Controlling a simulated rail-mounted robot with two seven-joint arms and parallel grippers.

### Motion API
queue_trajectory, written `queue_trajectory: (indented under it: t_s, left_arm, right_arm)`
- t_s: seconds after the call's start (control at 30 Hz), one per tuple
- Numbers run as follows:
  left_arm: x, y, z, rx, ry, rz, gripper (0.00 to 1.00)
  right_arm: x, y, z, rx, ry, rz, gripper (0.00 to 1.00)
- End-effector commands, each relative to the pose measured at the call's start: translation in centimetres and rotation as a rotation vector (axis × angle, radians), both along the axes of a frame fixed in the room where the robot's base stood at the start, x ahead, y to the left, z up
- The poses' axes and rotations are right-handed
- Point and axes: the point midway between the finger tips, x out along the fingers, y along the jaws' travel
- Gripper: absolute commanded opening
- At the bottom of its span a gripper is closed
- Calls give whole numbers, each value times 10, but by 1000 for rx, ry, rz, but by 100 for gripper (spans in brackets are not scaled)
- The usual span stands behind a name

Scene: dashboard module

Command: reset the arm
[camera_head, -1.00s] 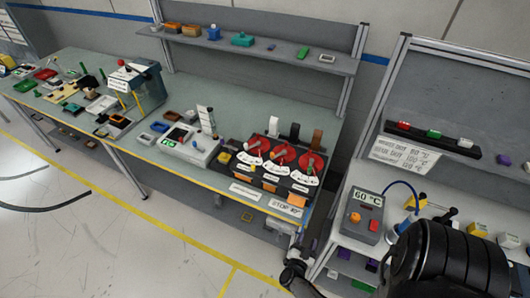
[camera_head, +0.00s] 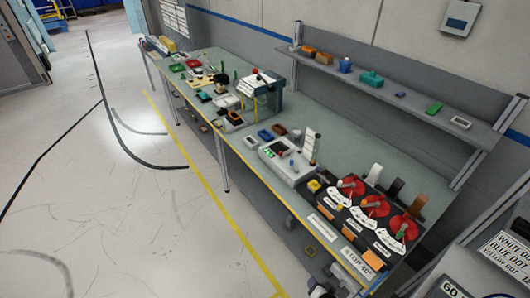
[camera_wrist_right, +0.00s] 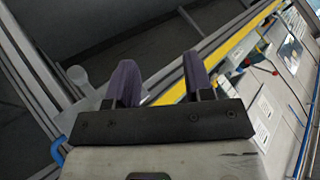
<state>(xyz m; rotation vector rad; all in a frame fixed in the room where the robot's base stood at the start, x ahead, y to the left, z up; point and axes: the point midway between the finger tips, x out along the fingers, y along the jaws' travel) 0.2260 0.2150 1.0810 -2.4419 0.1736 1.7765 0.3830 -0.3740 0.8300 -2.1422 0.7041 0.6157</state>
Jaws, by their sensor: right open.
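My right gripper (camera_wrist_right: 160,75) shows in the right wrist view. Its two purple fingers stand apart with nothing between them. Beyond them lies a yellow edge strip (camera_wrist_right: 235,55), and grey frame bars run along the left of that view. In the head view, only a small dark part at the bottom edge may belong to my right arm; the rest of that arm is out of view. My left gripper is in neither current view.
A long workbench (camera_head: 330,130) crosses the head view. It carries a module with red dials (camera_head: 373,206), a white device (camera_head: 290,163) and several small parts. A shelf (camera_head: 415,105) with small boxes stands behind. Open floor (camera_head: 120,200) lies to the left.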

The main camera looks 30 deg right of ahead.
Motion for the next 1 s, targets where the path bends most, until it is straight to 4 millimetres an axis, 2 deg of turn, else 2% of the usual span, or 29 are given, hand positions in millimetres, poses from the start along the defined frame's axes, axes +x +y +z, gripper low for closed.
queue_trajectory:
  t_s: [0.03,0.1,0.2,0.37,0.47,0.6,0.7,0.8,0.9,1.0]
  left_arm:
    - [0,0,0,0,0,0,43]
    - [0,0,0,1,0,-1,43]
    - [0,1,1,4,-1,-2,43]
    - [0,2,9,8,0,-5,43]
    - [0,3,19,12,-1,-8,43]
    - [0,4,36,14,0,-9,43]
    - [0,4,50,14,-1,-9,43]
    - [0,4,65,13,-1,-8,43]
    - [0,3,82,12,-1,-8,43]
    - [0,2,94,8,-1,-6,43]
  right_arm:
    - [13,8,14,18,13,84,48]
    - [27,22,33,42,53,207,48]
    - [39,40,66,47,128,375,48]
    - [33,64,131,-7,303,607,48]
    - [14,77,182,-87,429,721,48]
    - [-21,96,257,-237,548,827,48]
    - [-43,112,307,-355,542,876,48]
    - [-66,132,348,-440,498,936,48]
    - [-95,152,370,-462,492,1022,48]
    - [-121,161,364,-448,550,1085,48]
